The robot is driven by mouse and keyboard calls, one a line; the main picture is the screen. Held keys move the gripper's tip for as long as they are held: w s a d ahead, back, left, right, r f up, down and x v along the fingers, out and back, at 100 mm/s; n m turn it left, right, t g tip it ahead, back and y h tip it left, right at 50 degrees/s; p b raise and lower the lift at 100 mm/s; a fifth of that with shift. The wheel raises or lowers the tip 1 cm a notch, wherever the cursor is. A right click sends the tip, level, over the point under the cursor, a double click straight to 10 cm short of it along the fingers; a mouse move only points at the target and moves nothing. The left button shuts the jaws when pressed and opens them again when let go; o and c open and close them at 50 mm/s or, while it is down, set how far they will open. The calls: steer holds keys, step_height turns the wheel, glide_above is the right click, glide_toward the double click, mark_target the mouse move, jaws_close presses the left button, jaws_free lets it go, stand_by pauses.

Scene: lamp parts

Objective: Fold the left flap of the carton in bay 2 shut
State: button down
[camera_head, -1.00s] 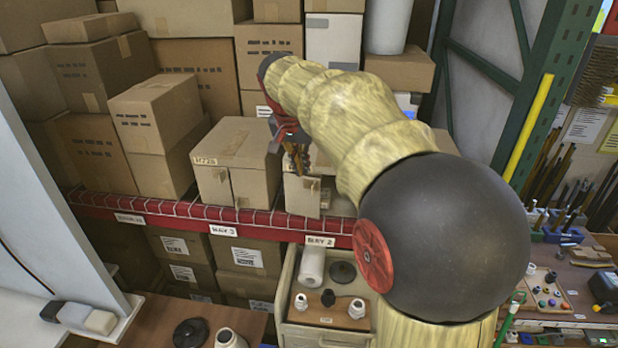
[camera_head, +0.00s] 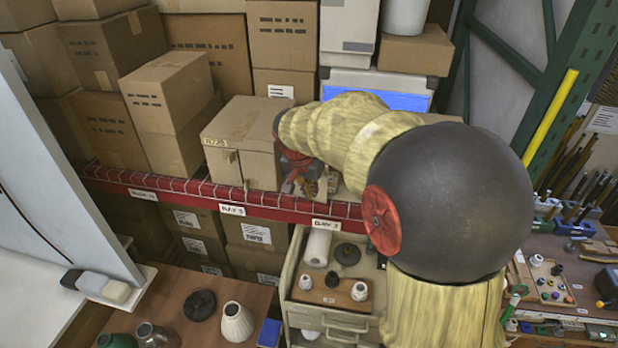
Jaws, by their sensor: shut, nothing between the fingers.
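The carton in bay 2 (camera_head: 322,186) stands on the red-edged shelf above the tag that appears to read BAY 2. My arm covers most of it, and only small tan parts show to the right of my gripper. Its left flap cannot be made out. My gripper (camera_head: 296,184) is shut and empty, low in front of this carton at its left side. Its red and dark wrist hangs just right of the neighbouring carton. Whether the fingers touch the carton cannot be told.
A closed-looking carton (camera_head: 243,145) stands close on the left, above the BAY 3 tag. The red shelf edge (camera_head: 190,187) runs below. Larger boxes (camera_head: 168,105) crowd the left and back. A drawer cabinet (camera_head: 335,320) with lamp parts stands below.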

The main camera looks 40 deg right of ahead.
steer(key=d, duration=0.1)
steer(key=w+d, duration=0.1)
steer(key=w+d+p, duration=0.1)
steer(key=shift+d+r, duration=0.2)
steer(key=shift+d, duration=0.15)
steer(key=d+b, duration=0.2)
steer(key=shift+w+d, duration=0.1)
steer(key=shift+d, duration=0.3)
steer(key=shift+a, duration=0.1)
